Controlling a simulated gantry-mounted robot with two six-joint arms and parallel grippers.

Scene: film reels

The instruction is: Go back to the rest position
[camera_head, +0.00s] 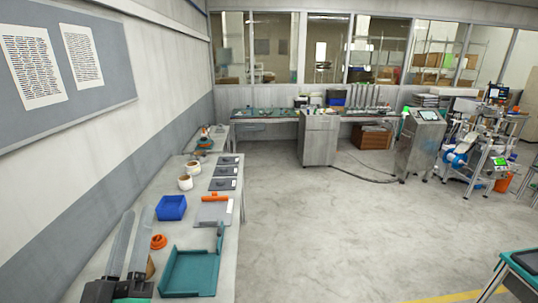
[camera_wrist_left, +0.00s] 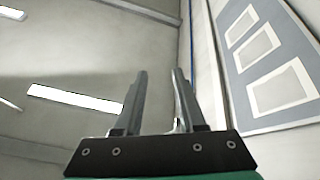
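My left gripper (camera_head: 139,211) is at the lower left of the head view, over the near left part of the long bench, with its fingers pointing up. In the left wrist view its two long grey fingers (camera_wrist_left: 160,72) stand apart with nothing between them, facing the ceiling and the wall. It is open and empty. My right gripper is in neither view.
The bench (camera_head: 224,250) along the left wall holds a teal tray (camera_head: 190,272), a blue bin (camera_head: 171,207), an orange part (camera_head: 158,241), white rolls (camera_head: 185,183) and dark flat plates (camera_head: 222,184). The grey floor (camera_head: 330,240) to the right is open.

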